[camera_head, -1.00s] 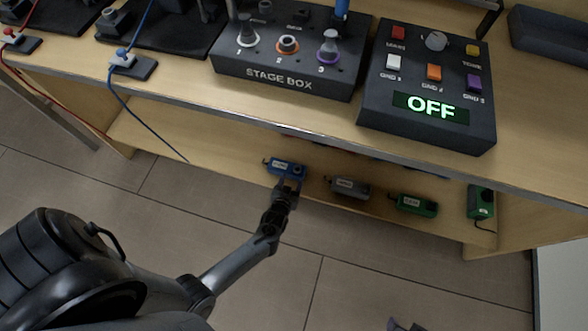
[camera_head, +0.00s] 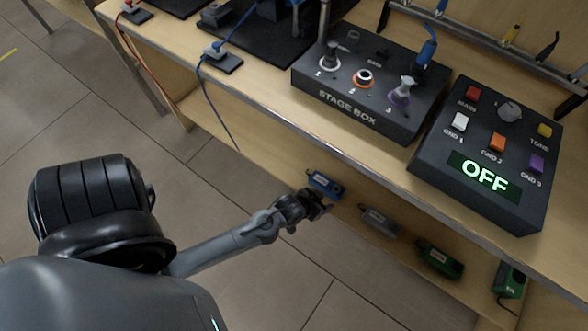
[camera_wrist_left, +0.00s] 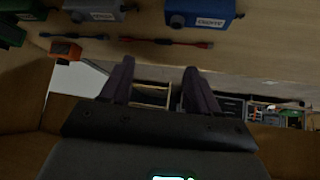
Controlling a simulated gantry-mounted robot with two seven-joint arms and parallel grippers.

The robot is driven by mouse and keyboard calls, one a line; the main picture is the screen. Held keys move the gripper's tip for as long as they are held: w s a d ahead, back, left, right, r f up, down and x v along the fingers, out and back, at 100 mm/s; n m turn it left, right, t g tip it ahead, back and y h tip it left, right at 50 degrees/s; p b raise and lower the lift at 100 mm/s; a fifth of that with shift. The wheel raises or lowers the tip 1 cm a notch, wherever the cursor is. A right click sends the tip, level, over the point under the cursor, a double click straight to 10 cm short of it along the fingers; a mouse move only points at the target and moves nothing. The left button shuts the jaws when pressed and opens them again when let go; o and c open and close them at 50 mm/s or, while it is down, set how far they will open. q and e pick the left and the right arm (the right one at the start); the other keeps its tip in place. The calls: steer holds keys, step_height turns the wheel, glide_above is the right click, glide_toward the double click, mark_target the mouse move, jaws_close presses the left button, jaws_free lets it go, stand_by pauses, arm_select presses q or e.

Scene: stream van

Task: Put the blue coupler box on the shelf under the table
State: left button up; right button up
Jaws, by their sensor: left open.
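The blue coupler box (camera_head: 325,184) sits on the shelf (camera_head: 262,148) under the table (camera_head: 255,88), towards the front edge. It has a white label. My left gripper (camera_head: 322,207) is just in front of the box, and its wrist hides part of the area there. In the left wrist view the blue box (camera_wrist_left: 200,12) is at the top right, apart from the fingers. The left gripper (camera_wrist_left: 158,68) is open there, with nothing between its fingers. My right gripper is not in view.
A grey box (camera_head: 379,220) and green boxes (camera_head: 440,259) (camera_head: 509,280) stand along the shelf to the right. An orange box (camera_wrist_left: 65,51) and cables show in the wrist view. A stage box (camera_head: 355,100) and a switch panel (camera_head: 487,150) stand on the table above.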

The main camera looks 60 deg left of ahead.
arm_select(q)
steer(key=s+d+r+m+g, duration=0.1)
steer(key=s+r+m+g, duration=0.1)
steer(key=s+r, duration=0.4)
steer(key=s+d+r+m+g+h, duration=0.1)
steer(key=s+d+r+m+g, duration=0.1)
steer(key=s+r, duration=0.4)
step_height(320, 180, up, 2)
steer(key=shift+s+d+r+g, duration=0.2)
steer(key=shift+s+d+g, duration=0.1)
steer(key=shift+s+g, duration=0.1)
steer(key=shift+w, duration=0.1)
step_height(320, 180, up, 57)
steer(key=p, duration=5.7)
steer(key=shift+r, duration=0.15)
